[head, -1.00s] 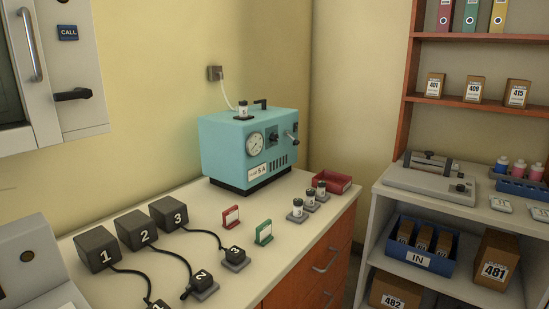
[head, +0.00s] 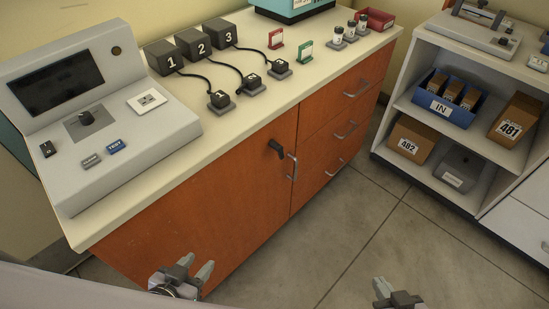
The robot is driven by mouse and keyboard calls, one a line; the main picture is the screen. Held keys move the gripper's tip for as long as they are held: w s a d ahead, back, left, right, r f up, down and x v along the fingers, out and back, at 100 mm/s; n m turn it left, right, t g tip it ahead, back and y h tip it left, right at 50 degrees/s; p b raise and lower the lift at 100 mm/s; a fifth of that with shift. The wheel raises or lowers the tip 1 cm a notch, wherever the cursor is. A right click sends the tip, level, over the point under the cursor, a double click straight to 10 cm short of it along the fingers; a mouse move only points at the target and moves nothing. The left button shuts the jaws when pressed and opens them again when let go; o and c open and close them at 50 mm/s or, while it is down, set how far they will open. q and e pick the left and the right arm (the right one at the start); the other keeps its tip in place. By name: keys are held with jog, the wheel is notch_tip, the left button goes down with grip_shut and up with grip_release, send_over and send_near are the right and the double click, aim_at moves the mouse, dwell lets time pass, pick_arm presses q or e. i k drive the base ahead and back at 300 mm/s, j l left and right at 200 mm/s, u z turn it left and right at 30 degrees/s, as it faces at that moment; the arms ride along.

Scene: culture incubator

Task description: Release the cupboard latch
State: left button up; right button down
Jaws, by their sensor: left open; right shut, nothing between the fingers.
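The cupboard door (head: 205,215) is an orange wood front under the worktop, and it looks closed. Its black latch (head: 277,149) sits near the top of the door's right edge, its lever slanting down to the right. A pale bar handle (head: 292,167) stands just right of and below the latch. My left gripper (head: 197,265) is open and empty, low in front of the cupboard door, left of and below the latch. My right gripper (head: 391,286) is shut and empty, over the floor at the bottom edge, right of the latch. Neither gripper touches the latch.
Drawers (head: 345,120) with bar handles are right of the cupboard. A grey console (head: 120,130) and black numbered blocks (head: 188,52) stand on the worktop (head: 240,105). A shelf unit (head: 398,103) is at the right. The grey floor (head: 350,225) between is clear.

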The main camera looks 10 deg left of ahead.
aim_at(273, 143)
jog(key=i+l+u, duration=0.1)
jog(key=u, duration=0.35)
jog(key=l+u, duration=0.15)
jog(key=u, duration=0.35)
jog(key=i+l+u, duration=0.1)
jog(key=l+u, duration=0.4)
jog(key=l, duration=0.2)
jog(key=l+u, duration=0.4)
jog(key=l, duration=1.9)
jog(key=k+l, duration=0.1)
jog(key=l, duration=0.65)
